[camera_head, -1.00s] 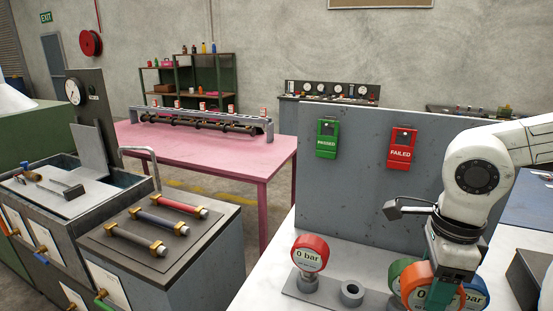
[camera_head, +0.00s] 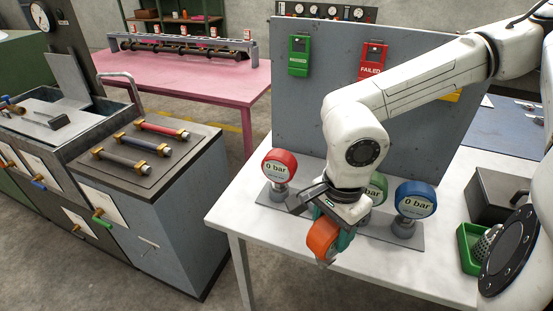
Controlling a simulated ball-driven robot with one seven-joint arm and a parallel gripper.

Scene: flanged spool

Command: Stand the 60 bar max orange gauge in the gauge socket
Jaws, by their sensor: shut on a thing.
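My gripper (camera_head: 330,225) is shut on the orange gauge (camera_head: 321,238), holding it in front of the gauge stand (camera_head: 412,239). The gauge is tilted and turned side-on, so its dial cannot be read. A red gauge (camera_head: 279,166) reading 0 bar stands upright at the stand's left end. A green gauge (camera_head: 377,187), partly behind my wrist, and a blue gauge (camera_head: 415,198) reading 0 bar stand to the right. The stretch of stand between red and green, with the open socket, is hidden behind my gripper and wrist.
The white table (camera_head: 236,212) is clear at the front left. A grey panel (camera_head: 310,100) with green and red boxes rises behind the stand. A green tray (camera_head: 466,262) and a dark box (camera_head: 492,196) are at the right. A bench with coloured cylinders (camera_head: 165,130) stands left.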

